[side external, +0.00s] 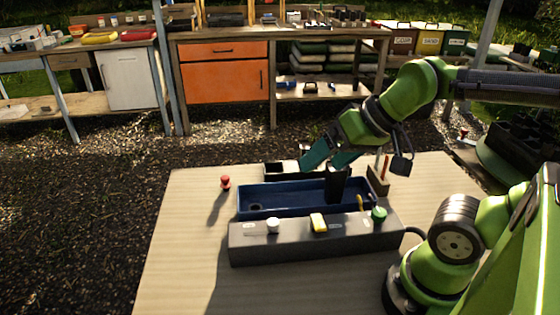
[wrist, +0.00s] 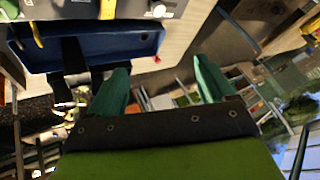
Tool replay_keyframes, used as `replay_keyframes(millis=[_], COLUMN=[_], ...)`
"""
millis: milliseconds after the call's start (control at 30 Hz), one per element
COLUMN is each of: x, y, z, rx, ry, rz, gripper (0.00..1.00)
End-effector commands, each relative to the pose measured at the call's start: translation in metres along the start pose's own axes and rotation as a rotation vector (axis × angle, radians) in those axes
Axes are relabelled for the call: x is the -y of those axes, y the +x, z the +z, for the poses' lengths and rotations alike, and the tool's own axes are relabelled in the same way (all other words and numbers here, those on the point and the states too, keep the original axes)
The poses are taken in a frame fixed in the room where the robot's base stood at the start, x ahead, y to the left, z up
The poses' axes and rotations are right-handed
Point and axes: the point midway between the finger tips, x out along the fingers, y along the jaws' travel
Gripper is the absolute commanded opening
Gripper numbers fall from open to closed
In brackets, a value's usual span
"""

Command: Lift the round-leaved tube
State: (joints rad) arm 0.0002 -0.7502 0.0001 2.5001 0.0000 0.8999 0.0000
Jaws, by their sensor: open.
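My gripper (side external: 322,165) hangs over the back part of the blue tray (side external: 262,189), tilted, with its two green fingers apart. In the wrist view the fingers (wrist: 161,80) are also spread, with nothing between them. A dark upright tube (side external: 338,184) stands in the right part of the tray, just below and right of the fingers. In the wrist view dark tube shapes (wrist: 73,56) show against the tray (wrist: 125,44), left of the fingers. I cannot make out leaves clearly enough to tell which tube is round-leaved.
A grey box (side external: 300,247) with a white knob (side external: 273,226), yellow piece (side external: 319,222) and green knob (side external: 379,213) lies along the tray's front. A small red-topped object (side external: 225,182) stands left. A wooden block (side external: 378,180) stands behind right. The table's left front is clear.

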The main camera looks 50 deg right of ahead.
Motion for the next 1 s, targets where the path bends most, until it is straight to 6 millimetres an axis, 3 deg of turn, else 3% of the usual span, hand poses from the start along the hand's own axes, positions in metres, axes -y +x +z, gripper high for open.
replay_keyframes(millis=[133, 267, 500, 633, 800, 1000], x=[-0.009, -0.029, -0.097, -0.128, -0.131, -0.139], y=[0.008, 0.018, 0.024, 0.017, 0.002, 0.022], z=[-0.004, -0.033, -0.095, -0.117, -0.123, -0.105], rx=[0.027, 0.082, 0.285, 0.378, 0.423, 0.444], ry=[0.036, 0.105, 0.284, 0.371, 0.411, 0.416], rz=[0.031, 0.111, 0.342, 0.449, 0.494, 0.493], gripper=[0.83, 0.83, 0.83, 0.83, 0.83, 0.83])
